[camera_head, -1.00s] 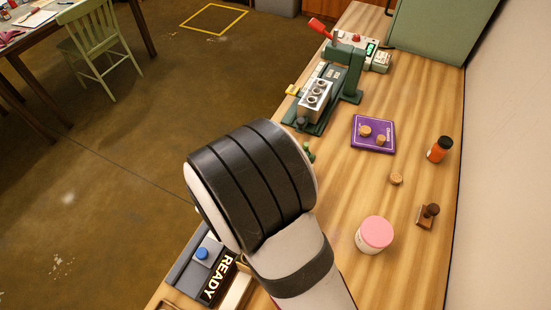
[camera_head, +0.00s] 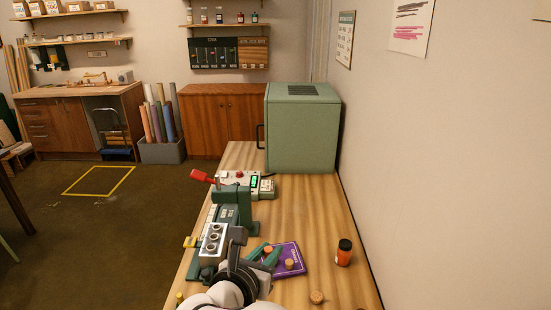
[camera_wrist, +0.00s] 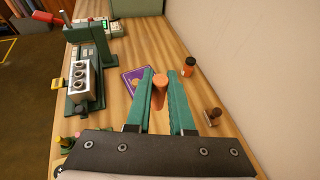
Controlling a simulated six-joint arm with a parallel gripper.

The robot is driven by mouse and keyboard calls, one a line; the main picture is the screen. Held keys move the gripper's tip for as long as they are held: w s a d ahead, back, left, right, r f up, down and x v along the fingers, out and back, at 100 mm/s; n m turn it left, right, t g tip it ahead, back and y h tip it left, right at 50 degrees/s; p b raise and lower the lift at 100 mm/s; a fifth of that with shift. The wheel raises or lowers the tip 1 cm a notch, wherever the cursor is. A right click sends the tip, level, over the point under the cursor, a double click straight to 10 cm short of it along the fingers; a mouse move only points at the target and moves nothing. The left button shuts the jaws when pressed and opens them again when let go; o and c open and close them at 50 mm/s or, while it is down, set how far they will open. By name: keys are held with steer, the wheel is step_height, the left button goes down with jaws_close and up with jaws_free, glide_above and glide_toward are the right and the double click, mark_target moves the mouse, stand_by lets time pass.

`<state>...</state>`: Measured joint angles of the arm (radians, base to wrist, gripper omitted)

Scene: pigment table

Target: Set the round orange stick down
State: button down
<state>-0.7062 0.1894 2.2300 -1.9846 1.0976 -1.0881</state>
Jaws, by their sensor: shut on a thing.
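The round orange stick (camera_wrist: 159,84) is between the two teal fingers of my gripper (camera_wrist: 160,97) in the wrist view. The fingers are shut on it. Its far part shows against the table, just right of the purple pad; I cannot tell whether its lower end touches anything. In the head view my gripper (camera_head: 263,254) reaches over the left edge of the purple pad (camera_head: 293,254). Round tan pieces show there, one of them (camera_head: 289,263) on the pad. My wrist and fingers hide part of this area, so the stick is not clear in that view.
A green press with a metal mould block (camera_head: 213,239) stands left of my gripper. A wooden stamp (camera_wrist: 212,116) shows in the wrist view. Bare wood lies beyond the pad.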

steer(key=s+d+r, duration=0.2)
steer(key=d+r, duration=1)
steer(key=r, duration=0.1)
steer(key=s+d+f+m+g+h, duration=0.1)
steer(key=d+f+m+g+h, duration=0.2)
steer(key=f, duration=0.8)
steer(key=s+d+f+m+g+h, duration=0.1)
steer(key=d+f+m+g+h, duration=0.2)
steer(key=f, duration=0.9)
steer(key=s+d+f+m+g+h, duration=0.2)
steer(key=d+f+m+g, duration=0.2)
steer(key=f, duration=0.7)
steer(key=shift+s+d+f+m+g+h, duration=0.1)
steer(key=shift+d+f+m+g+h, duration=0.15)
steer(key=shift+m, duration=0.45)
steer(key=shift+f+m+g+h, duration=0.15)
steer(key=shift+m+g, duration=0.2)
steer(key=shift+m, duration=0.35)
steer(key=shift+f, duration=0.3)
steer(key=shift+f, duration=0.25)
